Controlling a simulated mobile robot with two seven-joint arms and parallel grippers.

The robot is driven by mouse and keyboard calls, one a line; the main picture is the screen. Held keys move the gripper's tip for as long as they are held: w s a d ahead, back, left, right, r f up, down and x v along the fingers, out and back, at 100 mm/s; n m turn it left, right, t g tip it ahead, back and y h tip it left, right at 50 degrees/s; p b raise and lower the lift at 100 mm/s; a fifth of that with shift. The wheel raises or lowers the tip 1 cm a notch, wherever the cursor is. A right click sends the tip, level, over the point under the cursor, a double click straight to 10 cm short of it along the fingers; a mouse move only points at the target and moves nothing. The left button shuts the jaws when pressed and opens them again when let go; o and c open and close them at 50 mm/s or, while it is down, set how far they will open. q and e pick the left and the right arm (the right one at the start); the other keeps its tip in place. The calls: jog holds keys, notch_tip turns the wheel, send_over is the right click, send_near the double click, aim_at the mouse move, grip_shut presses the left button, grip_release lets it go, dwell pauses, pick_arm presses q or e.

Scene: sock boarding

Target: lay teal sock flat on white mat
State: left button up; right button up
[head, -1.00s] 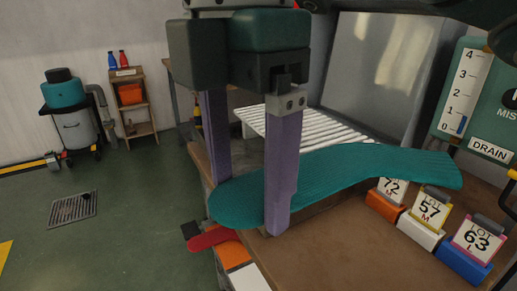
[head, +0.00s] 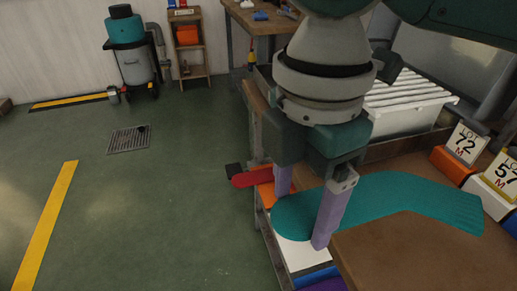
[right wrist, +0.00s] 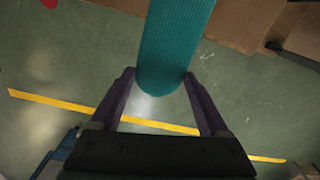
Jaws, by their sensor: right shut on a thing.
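The teal sock (head: 385,195) shows in the head view as a long flat shape, with its rounded toe at the left and its cuff at the right. My right gripper (head: 302,218) has one purple finger on each side of the toe end and is shut on it. In the right wrist view the sock (right wrist: 172,45) runs up from between the fingertips (right wrist: 160,78), with floor visible below. A white flat surface (head: 297,254) shows under the toe; I cannot tell whether it is the mat. My left gripper is not in view.
A brown worktop (head: 400,262) lies at the lower right. Lot signs 72 (head: 464,144) and 57 (head: 503,174) stand on coloured blocks at the right. A white slatted rack (head: 405,105) is behind. A red object (head: 252,177) juts out at the left. Green floor is open at left.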

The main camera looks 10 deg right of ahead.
jog(key=shift+f, duration=2.75)
jog(key=shift+f, duration=0.15)
jog(key=o, duration=0.8)
